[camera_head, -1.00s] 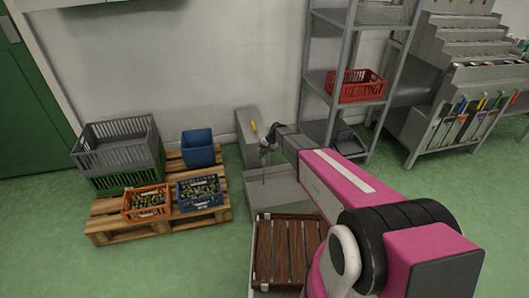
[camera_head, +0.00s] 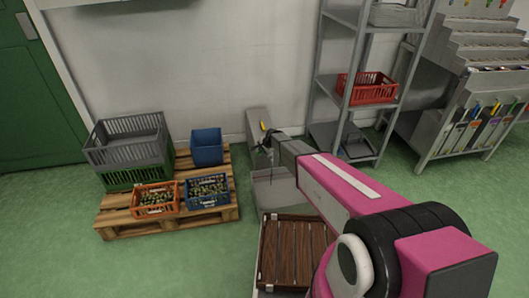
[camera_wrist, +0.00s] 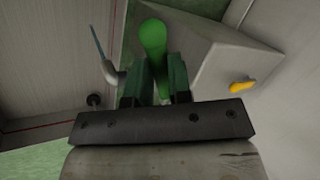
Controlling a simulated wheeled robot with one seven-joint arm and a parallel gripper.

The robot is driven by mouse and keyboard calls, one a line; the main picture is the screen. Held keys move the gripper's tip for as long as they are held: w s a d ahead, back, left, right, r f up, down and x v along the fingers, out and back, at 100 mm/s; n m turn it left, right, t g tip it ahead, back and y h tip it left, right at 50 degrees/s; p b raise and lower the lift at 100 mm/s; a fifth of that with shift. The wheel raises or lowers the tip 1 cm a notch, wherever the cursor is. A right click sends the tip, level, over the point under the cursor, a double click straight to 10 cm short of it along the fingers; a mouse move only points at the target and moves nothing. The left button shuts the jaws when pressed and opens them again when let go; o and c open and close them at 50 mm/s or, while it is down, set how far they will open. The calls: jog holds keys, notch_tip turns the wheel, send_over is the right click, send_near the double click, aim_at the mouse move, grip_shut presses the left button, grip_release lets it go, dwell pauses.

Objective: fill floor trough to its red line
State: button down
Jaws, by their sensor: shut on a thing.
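The floor trough (camera_head: 277,190) is pale grey and stands on the floor behind the brown slatted crate. In the wrist view its inside wall (camera_wrist: 40,75) fills the left, with a thin red line low on it. My gripper (camera_wrist: 155,80) is shut on a green rounded handle (camera_wrist: 153,38) beside a grey box (camera_wrist: 215,65). A pale curved spout (camera_wrist: 112,74) is left of the fingers, with a thin blue streak from it; I cannot tell whether it is water. In the head view my gripper (camera_head: 265,147) is small at the box. The water level cannot be told.
A yellow handle (camera_wrist: 242,87) sits on the grey box. A brown slatted crate (camera_head: 292,218) is in front of the trough. A pallet (camera_head: 115,222) with crates stands left, a shelf rack (camera_head: 325,95) right. Green floor is clear at front left.

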jog(key=shift+w+a+m, duration=0.15)
jog(key=shift+m, duration=0.25)
jog(key=c, duration=1)
grip_release()
jog(key=shift+c, duration=0.2)
jog(key=v, duration=1.1)
jog(key=shift+a, duration=0.1)
